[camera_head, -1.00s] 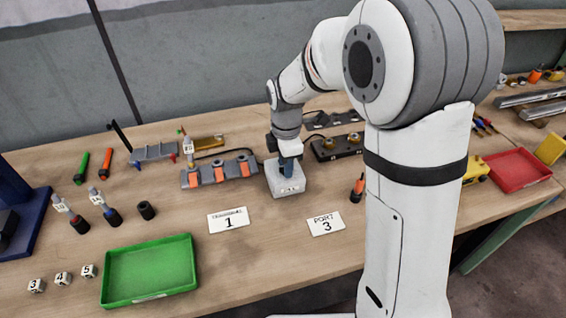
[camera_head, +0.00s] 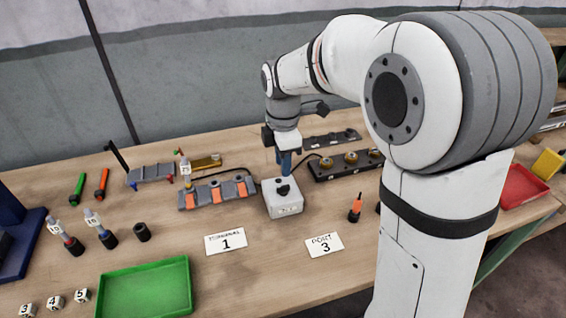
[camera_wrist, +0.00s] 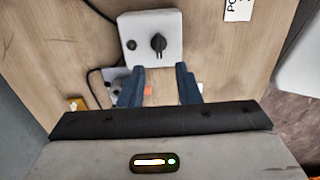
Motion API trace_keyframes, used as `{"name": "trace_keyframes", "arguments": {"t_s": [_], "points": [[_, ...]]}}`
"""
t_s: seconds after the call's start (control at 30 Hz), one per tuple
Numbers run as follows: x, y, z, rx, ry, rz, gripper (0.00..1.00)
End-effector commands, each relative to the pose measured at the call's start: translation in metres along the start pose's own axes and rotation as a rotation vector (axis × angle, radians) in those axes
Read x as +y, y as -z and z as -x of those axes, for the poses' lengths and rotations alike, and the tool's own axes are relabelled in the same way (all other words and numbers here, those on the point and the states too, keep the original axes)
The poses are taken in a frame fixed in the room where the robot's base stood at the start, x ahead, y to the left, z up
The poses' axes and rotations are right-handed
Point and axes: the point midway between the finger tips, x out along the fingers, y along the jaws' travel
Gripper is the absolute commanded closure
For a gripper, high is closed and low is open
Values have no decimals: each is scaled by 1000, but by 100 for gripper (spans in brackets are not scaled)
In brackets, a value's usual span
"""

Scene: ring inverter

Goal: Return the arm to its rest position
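My gripper (camera_head: 284,162) hangs from my arm just behind and above the white box with a black knob (camera_head: 283,197) on the workbench. In the wrist view, the two blue fingers of my gripper (camera_wrist: 160,82) stand apart with nothing between them. The white box (camera_wrist: 135,50) lies beyond the fingertips there, its black knob (camera_wrist: 158,43) standing up from its top. My fingers do not appear to touch the knob. My arm is bent forward over the bench and is not folded.
A grey block with orange parts (camera_head: 217,192) sits left of the box, and a dark block with brass rings (camera_head: 345,164) to the right. A green tray (camera_head: 186,265), cards "1" (camera_head: 227,242) and "3" (camera_head: 324,244), and an orange-tipped tool (camera_head: 355,208) lie nearer.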

Motion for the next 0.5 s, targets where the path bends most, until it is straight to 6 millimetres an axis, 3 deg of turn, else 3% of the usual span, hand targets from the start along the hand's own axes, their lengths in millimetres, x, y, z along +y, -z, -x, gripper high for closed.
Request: {"name": "trace_keyframes", "arguments": {"t_s": [0.27, 0.37, 0.5], "points": [[-3, -2, 1, 0, -3, -22, 70], [-16, -11, 8, 1, -19, -132, 70], [-57, -34, 22, 10, -64, -462, 70]]}}
